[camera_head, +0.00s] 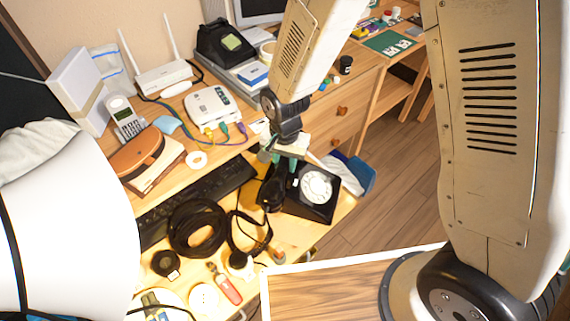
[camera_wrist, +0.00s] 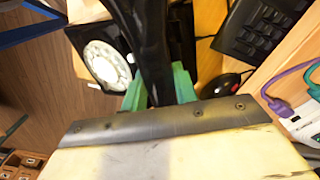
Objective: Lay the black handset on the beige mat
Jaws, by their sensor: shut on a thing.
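My gripper (camera_head: 283,157) is above the desk beside the black dial phone (camera_head: 308,192). Its green fingers (camera_wrist: 160,88) are shut on the black handset (camera_wrist: 150,40), which passes between them in the wrist view. In the head view the handset (camera_head: 272,190) hangs steeply below the fingers, left of the phone's white dial. The phone's dial (camera_wrist: 104,62) also shows at the left in the wrist view. A yellow-tan patch (camera_head: 252,198) lies on the desk between keyboard and phone, partly hidden by the handset. I cannot tell whether it is the beige mat.
A black keyboard (camera_head: 215,188) lies left of the phone. A coil of black cable (camera_head: 175,238) and a red-handled tool (camera_head: 229,288) lie near the front edge. A router (camera_head: 163,76), a white box with cables (camera_head: 211,105) and a brown case (camera_head: 138,153) crowd the back left.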

